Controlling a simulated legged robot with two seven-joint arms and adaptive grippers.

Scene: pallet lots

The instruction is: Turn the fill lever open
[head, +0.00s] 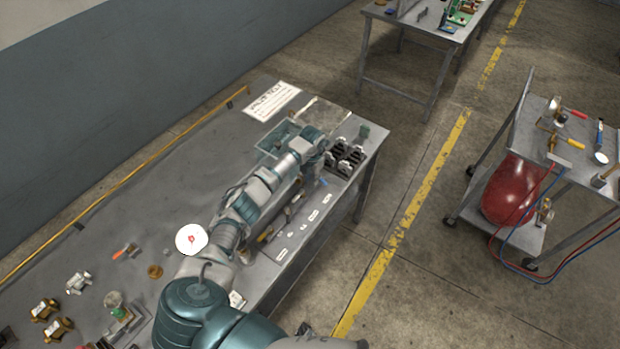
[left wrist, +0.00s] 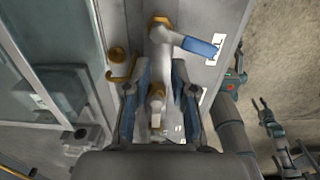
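My left gripper (left wrist: 160,80) is open in the left wrist view, its two fingers apart on either side of a brass fitting (left wrist: 156,92) on a grey pipe. I cannot tell whether they touch it. A blue lever (left wrist: 200,47) sticks out to the right from the pipe's upper end, beyond the fingertips. A brass valve part (left wrist: 120,64) stands left of the fingers. I cannot tell which of these is the fill lever. In the head view my left arm reaches along the bench, its gripper (head: 318,148) too small to read.
The grey bench (head: 120,215) carries a teal-edged bin (head: 268,146), black holders (head: 347,156) and loose fittings. A glass-like panel (left wrist: 45,35) stands left in the wrist view. A cart (head: 560,165) with a red tank stands across the aisle.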

